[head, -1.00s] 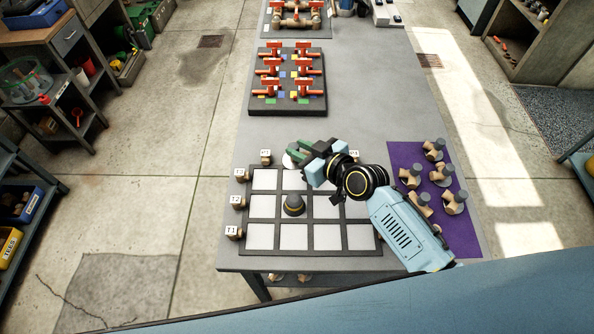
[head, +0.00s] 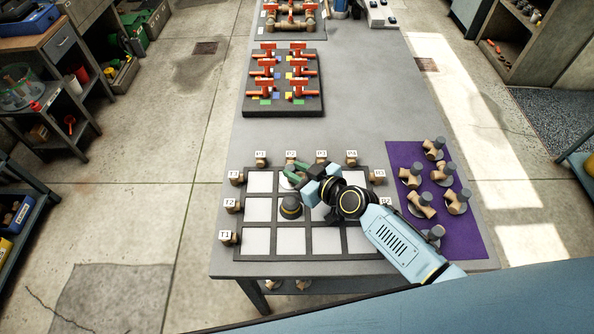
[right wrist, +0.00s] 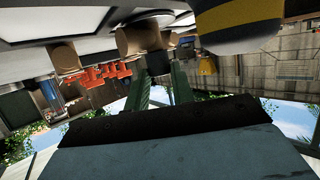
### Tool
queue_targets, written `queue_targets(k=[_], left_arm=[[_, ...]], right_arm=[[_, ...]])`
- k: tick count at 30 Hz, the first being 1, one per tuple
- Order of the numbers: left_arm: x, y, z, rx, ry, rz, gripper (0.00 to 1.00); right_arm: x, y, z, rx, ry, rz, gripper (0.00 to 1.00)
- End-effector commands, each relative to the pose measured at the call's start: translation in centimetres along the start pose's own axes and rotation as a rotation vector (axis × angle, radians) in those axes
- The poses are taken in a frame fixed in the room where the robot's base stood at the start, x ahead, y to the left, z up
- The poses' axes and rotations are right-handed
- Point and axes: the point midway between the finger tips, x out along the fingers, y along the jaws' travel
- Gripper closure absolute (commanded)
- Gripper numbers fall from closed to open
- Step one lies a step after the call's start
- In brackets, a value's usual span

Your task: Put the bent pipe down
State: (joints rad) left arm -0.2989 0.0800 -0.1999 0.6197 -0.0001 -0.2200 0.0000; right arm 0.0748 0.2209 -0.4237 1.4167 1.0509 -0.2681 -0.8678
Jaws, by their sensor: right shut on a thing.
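My right gripper (head: 292,174) is over the top row of the white-celled grid board (head: 258,241), around the second cell from the left. In the right wrist view its green fingers (right wrist: 160,86) are closed on the tan bent pipe (right wrist: 148,38). In the head view the pipe is mostly hidden by the gripper; a pale grey round end shows beneath it. Whether the pipe touches the board I cannot tell. My left gripper is not in view.
A dark cone with a yellow band (head: 290,207) stands on the board just nearer than the gripper. A purple mat (head: 465,228) at right holds several pipe pieces. A valve board (head: 283,106) lies farther back.

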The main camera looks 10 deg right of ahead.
Motion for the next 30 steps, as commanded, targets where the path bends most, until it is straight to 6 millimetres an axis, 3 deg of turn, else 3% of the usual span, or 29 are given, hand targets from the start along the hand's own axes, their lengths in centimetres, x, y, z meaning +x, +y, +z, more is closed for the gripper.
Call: queue_targets(k=[1, 5, 17, 30], left_arm=[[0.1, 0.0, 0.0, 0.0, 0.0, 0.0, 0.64], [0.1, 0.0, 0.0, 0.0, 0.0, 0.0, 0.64], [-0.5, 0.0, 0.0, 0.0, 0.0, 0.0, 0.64], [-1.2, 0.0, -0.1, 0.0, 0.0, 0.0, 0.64]], right_arm=[[0.0, 0.0, 0.1, -0.001, 0.0, 0.0, 0.72], [0.0, 0.0, 0.0, -0.001, 0.0, 0.0, 0.55], [-0.2, 0.0, -0.4, 0.001, 0.0, 0.0, 0.54], [-8.6, 0.0, -0.1, -0.003, -0.002, -0.001, 0.54]])
